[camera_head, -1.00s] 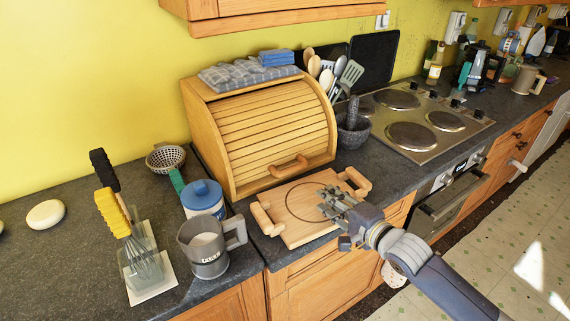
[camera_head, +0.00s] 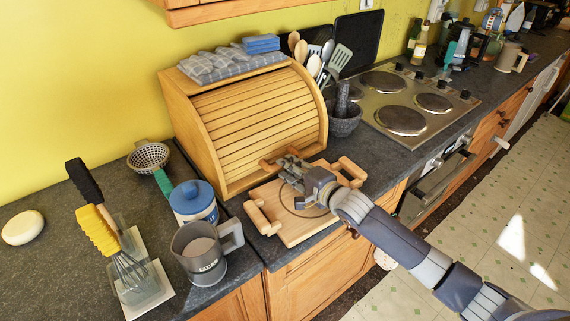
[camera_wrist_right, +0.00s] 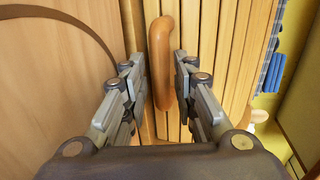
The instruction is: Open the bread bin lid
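The wooden bread bin (camera_head: 245,120) stands on the dark counter against the yellow wall. Its slatted roll lid is down, with a wooden handle (camera_wrist_right: 161,62) near the bottom edge. My right gripper (camera_head: 288,166) is at the handle in the head view and partly hides it. In the right wrist view my right gripper (camera_wrist_right: 158,75) is open, with the handle in line between its two fingers; I cannot tell whether they touch it. My left gripper is not in view.
A wooden board (camera_head: 291,230) with two handles lies in front of the bin. A blue-lidded jar (camera_head: 194,203), a grey sifter cup (camera_head: 202,258) and a strainer (camera_head: 148,157) stand to the left. Folded cloths (camera_head: 225,64) lie on the bin; a stone mortar (camera_head: 343,123) is at its right.

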